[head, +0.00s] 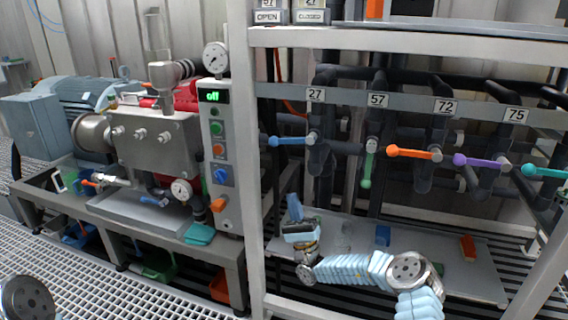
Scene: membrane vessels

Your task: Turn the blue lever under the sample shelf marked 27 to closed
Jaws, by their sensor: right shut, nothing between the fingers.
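The blue lever (290,141) sits under the label 27 (316,95) on the rail. It lies about level and points left from its valve pivot on a dark vertical pipe. My right gripper (294,205) is below the lever and apart from it. Its fingers point up and are shut with nothing between them. My right arm reaches in from the lower right over the low shelf (470,270). Two signs stand on the top shelf: one reads 57 OPEN (267,16), the other 27 CLOSED (310,16). My left gripper is out of view.
A green lever (367,170) under 57 hangs down. Orange (413,153), purple (477,161) and teal (543,172) levers point left, farther right. A white frame post (248,170) stands close left of the blue lever. A control panel (217,150) reading "off" is beyond it.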

